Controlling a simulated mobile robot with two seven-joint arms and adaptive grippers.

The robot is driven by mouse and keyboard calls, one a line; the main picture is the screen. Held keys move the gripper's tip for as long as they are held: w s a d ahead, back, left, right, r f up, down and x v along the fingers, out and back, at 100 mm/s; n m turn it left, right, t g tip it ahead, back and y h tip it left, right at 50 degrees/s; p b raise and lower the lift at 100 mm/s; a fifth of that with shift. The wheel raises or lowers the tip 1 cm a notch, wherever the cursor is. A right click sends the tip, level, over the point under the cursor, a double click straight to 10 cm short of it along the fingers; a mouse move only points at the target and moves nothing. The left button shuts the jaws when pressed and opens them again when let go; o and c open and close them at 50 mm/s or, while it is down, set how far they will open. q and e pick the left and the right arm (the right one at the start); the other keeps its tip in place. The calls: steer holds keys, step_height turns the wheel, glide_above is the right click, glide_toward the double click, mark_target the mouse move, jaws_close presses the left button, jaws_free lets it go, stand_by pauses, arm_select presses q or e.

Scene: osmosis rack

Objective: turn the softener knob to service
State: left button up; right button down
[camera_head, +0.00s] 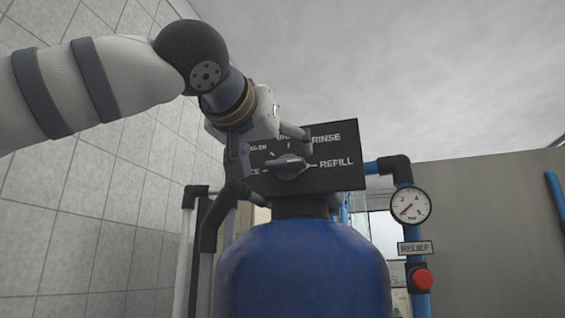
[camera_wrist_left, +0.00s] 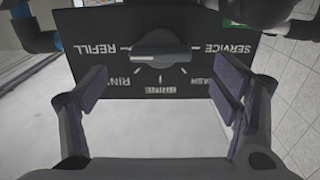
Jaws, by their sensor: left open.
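The softener knob (camera_head: 287,166) is a grey bar-shaped knob on a black panel (camera_head: 345,180) above a blue tank (camera_head: 303,270). In the left wrist view the knob (camera_wrist_left: 160,50) shows upside down, its bar lying roughly along the line between REFILL and SERVICE. I cannot tell which end points. In the head view the SERVICE label is partly hidden by my left gripper (camera_head: 267,148). That gripper is open and empty in front of the panel, its fingers apart on either side of the knob. In the left wrist view the knob lies beyond the open fingers (camera_wrist_left: 158,95), not between the pads.
A gauge (camera_head: 410,205), a RELIEF label (camera_head: 415,247) and a red button (camera_head: 423,279) sit on blue piping right of the tank. Dark and white pipes (camera_head: 205,245) stand to its left, near a tiled wall (camera_head: 65,235).

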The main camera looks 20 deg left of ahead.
mark_target(283, 162)
arm_select(q)
steer(key=w, duration=0.5)
steer(key=shift+w+d, duration=0.1)
steer(key=shift+w, duration=0.1)
steer(key=shift+c, duration=0.3)
steer(key=c, duration=1.1)
